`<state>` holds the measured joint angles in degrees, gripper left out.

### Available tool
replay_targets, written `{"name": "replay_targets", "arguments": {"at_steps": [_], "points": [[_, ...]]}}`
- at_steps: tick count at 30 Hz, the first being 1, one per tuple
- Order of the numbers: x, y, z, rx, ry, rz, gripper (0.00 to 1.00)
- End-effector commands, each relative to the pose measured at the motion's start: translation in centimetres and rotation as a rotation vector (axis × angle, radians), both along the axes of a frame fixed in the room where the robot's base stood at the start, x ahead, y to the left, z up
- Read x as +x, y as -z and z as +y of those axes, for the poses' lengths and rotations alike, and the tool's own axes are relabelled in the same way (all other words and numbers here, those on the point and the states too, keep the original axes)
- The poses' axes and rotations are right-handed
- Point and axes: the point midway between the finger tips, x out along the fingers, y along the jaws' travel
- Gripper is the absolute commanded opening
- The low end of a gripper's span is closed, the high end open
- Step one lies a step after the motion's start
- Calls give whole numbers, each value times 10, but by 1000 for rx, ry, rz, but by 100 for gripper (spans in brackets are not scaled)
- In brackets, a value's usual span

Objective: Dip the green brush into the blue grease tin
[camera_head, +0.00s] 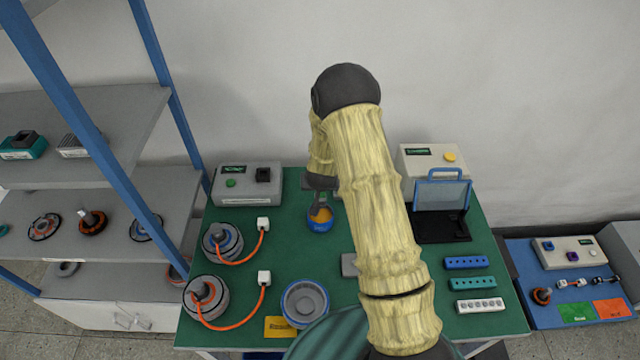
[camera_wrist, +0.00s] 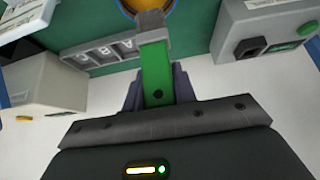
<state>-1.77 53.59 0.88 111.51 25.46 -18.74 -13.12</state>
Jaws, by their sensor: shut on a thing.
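My gripper (camera_wrist: 157,88) is shut on the green brush (camera_wrist: 155,65), holding it by its green handle in the wrist view. The brush's grey ferrule (camera_wrist: 152,22) points away from me, toward the blue grease tin (camera_wrist: 128,8), cut off by the top edge. In the head view the blue tin (camera_head: 320,226), with orange-yellow grease inside, stands on the green bench top. My gripper (camera_head: 320,184) is just above it there, partly hidden behind my arm. The brush's lower end is over or in the tin's opening; I cannot tell whether it touches the grease.
A grey holder marked with letters (camera_wrist: 100,52) is beside the brush. Two motor hubs (camera_head: 222,241) with orange cables stand to the left. A grey box with a green button (camera_head: 232,184) is behind them. A round blue-rimmed dish (camera_head: 304,303) is near the front.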

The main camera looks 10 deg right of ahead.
Motion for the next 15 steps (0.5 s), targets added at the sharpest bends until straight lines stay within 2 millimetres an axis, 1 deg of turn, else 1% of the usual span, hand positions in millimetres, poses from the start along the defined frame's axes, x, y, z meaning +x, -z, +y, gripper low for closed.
{"name": "replay_targets", "arguments": {"at_steps": [1,6,10,15], "points": [[0,8,0,1,1,1,9],[0,22,0,1,1,0,9],[0,30,1,1,-1,-1,9],[0,32,1,0,-1,-1,9]]}}
